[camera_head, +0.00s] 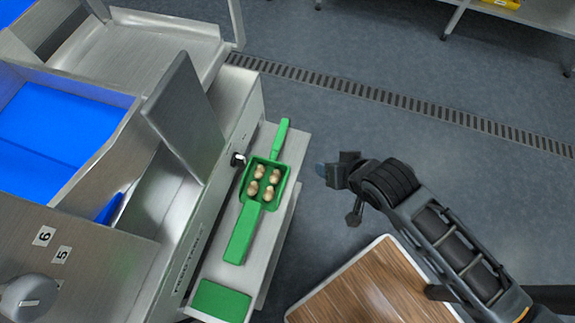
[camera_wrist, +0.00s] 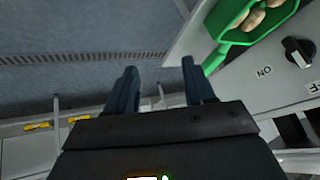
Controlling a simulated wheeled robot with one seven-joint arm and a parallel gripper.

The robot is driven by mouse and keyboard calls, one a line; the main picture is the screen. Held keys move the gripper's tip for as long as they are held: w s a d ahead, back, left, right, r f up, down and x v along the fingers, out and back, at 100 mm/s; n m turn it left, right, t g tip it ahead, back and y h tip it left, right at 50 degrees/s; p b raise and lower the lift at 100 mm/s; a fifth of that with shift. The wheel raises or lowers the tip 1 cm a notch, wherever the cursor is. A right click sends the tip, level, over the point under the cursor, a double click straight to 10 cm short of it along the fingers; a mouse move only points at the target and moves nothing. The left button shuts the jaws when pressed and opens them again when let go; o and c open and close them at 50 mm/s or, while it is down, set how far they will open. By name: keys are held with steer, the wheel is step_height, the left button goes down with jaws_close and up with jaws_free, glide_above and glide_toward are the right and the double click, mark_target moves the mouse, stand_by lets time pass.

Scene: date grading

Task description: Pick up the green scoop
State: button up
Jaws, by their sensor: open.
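The green scoop (camera_head: 248,190) lies on a narrow metal shelf (camera_head: 221,263) at the side of the machine. Its square pan holds several brown dates (camera_head: 269,192). A thin green handle points up from the pan, and a wider green part extends down from it. In the wrist view part of the scoop (camera_wrist: 237,33) shows at the top right, with dates in it. My gripper (camera_head: 324,171) is right of the scoop, apart from it, above the floor. In the wrist view the fingers (camera_wrist: 160,82) are spread with nothing between them.
The metal machine (camera_head: 160,225) with a blue-lined bin (camera_head: 60,120) stands left, with a black knob (camera_head: 238,159) close to the scoop. A green block (camera_head: 220,300) is on the shelf's lower end. A wood-topped surface (camera_head: 370,290) lies below my arm. Open floor (camera_head: 330,110) is beyond.

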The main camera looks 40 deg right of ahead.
mark_target(277, 142)
steer(key=w+a+r+m+g, duration=0.1)
steer(key=w+g, duration=0.1)
steer(key=w, duration=0.3)
steer(key=w+a+m+g+b, duration=0.1)
steer(key=w+a+m+g, duration=0.1)
steer(key=w, duration=0.3)
steer(key=w+a+r+m+g+y, duration=0.1)
steer(key=w+a+m+g, duration=0.1)
steer(key=w, duration=0.3)
steer(key=shift+w+a+r+g+b, duration=0.15)
steer(key=shift+w+r+g+b, duration=0.15)
steer(key=shift+w+g, duration=0.1)
steer(key=shift+s+a+f, duration=0.1)
steer(key=shift+s+f, duration=0.05)
steer(key=shift+f, duration=3.65)
steer(key=shift+c, duration=0.2)
jaws_close()
